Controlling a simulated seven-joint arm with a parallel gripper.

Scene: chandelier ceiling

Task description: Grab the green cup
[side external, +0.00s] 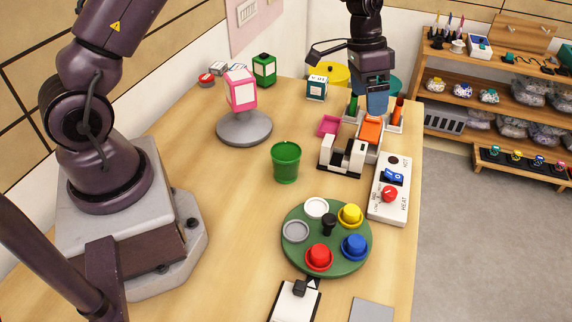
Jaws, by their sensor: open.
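The green cup (286,163) stands upright near the middle of the wooden table, with its open mouth facing up. My gripper (377,106) hangs at the back right of the table, above the area of the orange item and the small bottles. It is open and apart from the green cup, which lies to its lower left in the picture. Its fingertips are small and partly blend with the things behind them, so what lies between them is hard to see.
A pink-and-white box on a grey round stand (245,129) is left of the cup. A black-and-white device (343,157) and control box (389,190) are to its right. A green turntable (340,266) with coloured knobs is in front. Bare table lies left of the cup.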

